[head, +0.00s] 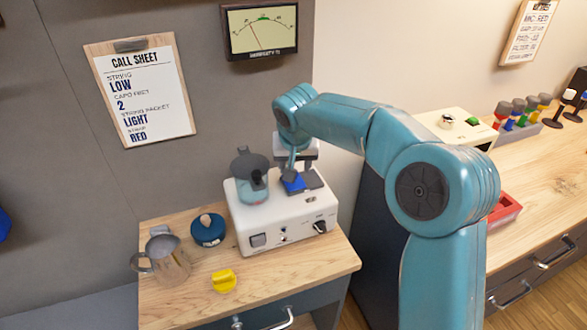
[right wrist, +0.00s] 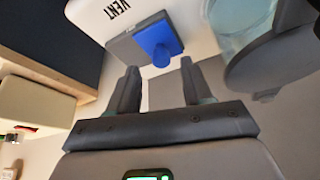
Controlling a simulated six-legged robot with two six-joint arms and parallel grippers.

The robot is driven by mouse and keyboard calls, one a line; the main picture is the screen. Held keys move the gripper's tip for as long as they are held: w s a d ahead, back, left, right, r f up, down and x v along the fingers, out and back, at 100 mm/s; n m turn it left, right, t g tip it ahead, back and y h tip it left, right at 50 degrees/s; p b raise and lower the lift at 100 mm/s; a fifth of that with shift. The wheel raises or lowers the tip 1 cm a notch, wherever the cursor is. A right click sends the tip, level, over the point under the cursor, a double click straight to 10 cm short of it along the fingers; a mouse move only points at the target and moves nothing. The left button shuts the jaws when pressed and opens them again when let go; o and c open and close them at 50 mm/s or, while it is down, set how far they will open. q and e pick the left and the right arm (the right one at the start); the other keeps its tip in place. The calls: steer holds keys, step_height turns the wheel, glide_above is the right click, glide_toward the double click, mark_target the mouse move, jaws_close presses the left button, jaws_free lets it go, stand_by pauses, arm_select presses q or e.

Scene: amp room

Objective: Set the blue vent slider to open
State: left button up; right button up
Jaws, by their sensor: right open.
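The blue vent slider (head: 293,182) sits on a grey track (head: 313,180) on top of a white machine (head: 262,221). In the right wrist view the blue slider (right wrist: 158,36) is at one end of its grey track (right wrist: 122,47), beside the printed word VENT. A small rounded blue tab sticks out toward my fingers. My right gripper (right wrist: 159,68) is open and empty, with its fingertips on either side of the tab's line and seemingly just short of it. In the head view my right gripper (head: 291,164) hangs over the slider and partly hides it. My left gripper is not in view.
A dark-lidded clear container (head: 250,176) stands on the machine just left of the slider. A metal pitcher (head: 167,258), a blue round object (head: 208,230) and a yellow object (head: 223,281) are on the wooden top. A call sheet (head: 140,90) hangs on the wall.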

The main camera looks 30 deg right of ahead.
steer(key=shift+x, duration=1.55)
steer(key=shift+r, duration=0.1)
jaws_close()
steer(key=d, duration=0.2)
steer(key=s+d, duration=0.1)
steer(key=d, duration=0.2)
steer(key=shift+s+d, duration=0.1)
steer(key=shift+d, duration=0.05)
steer(key=shift+c, duration=0.3)
jaws_free()
steer(key=shift+o, duration=0.3)
steer(key=shift+d, duration=0.1)
